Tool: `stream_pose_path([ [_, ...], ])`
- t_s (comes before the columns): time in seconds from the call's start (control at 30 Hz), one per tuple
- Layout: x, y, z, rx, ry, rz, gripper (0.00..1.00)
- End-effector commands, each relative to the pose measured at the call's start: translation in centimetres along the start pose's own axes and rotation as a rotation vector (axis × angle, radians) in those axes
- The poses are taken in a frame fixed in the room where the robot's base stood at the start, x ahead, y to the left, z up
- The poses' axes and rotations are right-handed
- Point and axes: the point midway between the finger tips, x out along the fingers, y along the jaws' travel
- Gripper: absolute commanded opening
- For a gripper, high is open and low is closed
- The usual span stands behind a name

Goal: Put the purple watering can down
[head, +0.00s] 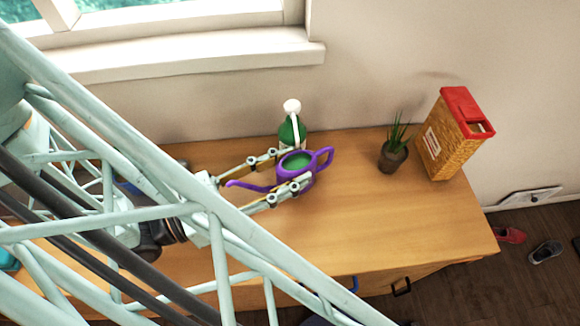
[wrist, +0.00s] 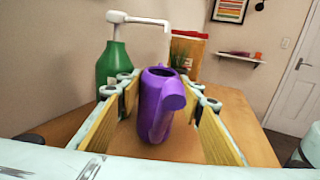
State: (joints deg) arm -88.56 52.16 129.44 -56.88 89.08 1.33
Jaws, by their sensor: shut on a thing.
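My gripper (head: 288,168) comes from the left, shut on the can, with one finger along each side. The wrist view shows the purple can (wrist: 158,110) between the yellow-lined fingers, its spout toward the camera. The can is over the wooden countertop (head: 350,225); whether its base touches the wood is hidden by the near finger.
A green pump bottle (head: 288,132) stands close behind the can. A potted plant (head: 393,156) and a wicker-patterned box with a red lid (head: 447,145) stand to the right. The counter front right of the can is clear. A window sill (head: 200,58) is behind.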

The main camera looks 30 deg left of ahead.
Motion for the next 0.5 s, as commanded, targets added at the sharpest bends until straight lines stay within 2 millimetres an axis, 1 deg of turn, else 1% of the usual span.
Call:
stream_pose_path([
  [0.17, 0.00, 0.00, -0.26, 0.000, -0.001, 0.000, 0.11],
  [0.2, 0.00, 0.00, -0.26, 0.000, 0.000, 0.000, 0.38],
  [0.3, 0.00, 0.00, -0.25, 0.000, 0.000, 0.000, 0.47],
  [0.5, 0.00, 0.00, -0.25, 0.000, 0.000, 0.000, 0.48],
])
